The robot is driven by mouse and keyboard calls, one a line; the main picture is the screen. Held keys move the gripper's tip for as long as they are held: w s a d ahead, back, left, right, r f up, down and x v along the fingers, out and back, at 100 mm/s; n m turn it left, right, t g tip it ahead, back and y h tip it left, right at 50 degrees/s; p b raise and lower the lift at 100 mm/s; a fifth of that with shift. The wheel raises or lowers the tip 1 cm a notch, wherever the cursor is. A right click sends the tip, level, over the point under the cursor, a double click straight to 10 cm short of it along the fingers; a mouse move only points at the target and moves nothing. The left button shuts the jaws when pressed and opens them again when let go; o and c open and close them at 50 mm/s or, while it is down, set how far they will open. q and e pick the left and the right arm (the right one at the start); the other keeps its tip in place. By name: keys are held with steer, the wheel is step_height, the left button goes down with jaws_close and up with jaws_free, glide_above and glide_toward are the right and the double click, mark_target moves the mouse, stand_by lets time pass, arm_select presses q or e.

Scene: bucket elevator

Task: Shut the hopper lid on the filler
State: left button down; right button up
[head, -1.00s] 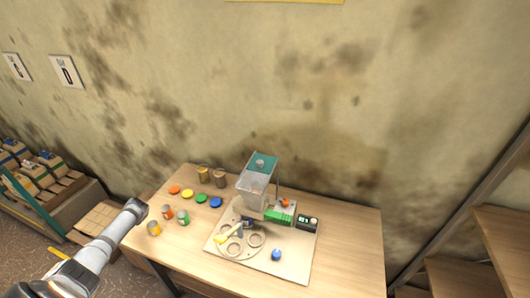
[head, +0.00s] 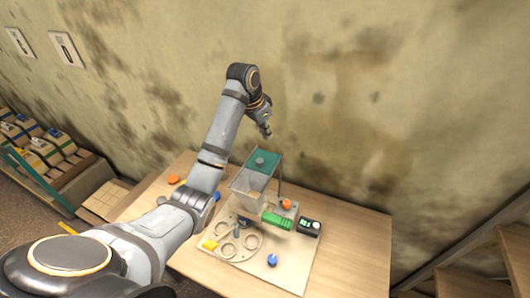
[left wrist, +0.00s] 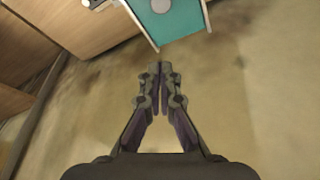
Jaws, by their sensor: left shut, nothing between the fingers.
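The filler has a clear hopper (head: 248,186) with a teal lid (head: 270,160) at its top. The lid has a grey round knob on it. I cannot tell from the head view whether the lid lies flat or is tilted. My left gripper (head: 267,134) is shut and empty, just above and beyond the lid, pointing down and apart from it. In the left wrist view the shut fingertips (left wrist: 160,66) are just below the teal lid (left wrist: 180,28) in the picture, with a gap between them. My right gripper is not in view.
The filler stands on a pale board (head: 291,262) with ring holders on the wooden table (head: 352,255). A green part (head: 277,220), a black box (head: 310,227) and a blue object (head: 272,260) are on the board.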

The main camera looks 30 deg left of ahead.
arm_select(q)
steer(key=p+x, duration=0.1)
steer(key=x, duration=0.2)
steer(key=p, duration=0.2)
glide_above(268, 161)
steer(key=w+d, duration=0.1)
steer(key=w, duration=0.1)
step_height(268, 161, down, 5)
steer(key=shift+f, duration=0.15)
steer(key=s+p, duration=0.1)
steer(key=s+a+p, duration=0.1)
steer(key=s+p, duration=0.1)
steer(key=shift+s+a+f, duration=0.25)
steer(key=shift+f, duration=0.15)
steer(key=shift+s, duration=0.15)
steer(key=shift+f, duration=0.1)
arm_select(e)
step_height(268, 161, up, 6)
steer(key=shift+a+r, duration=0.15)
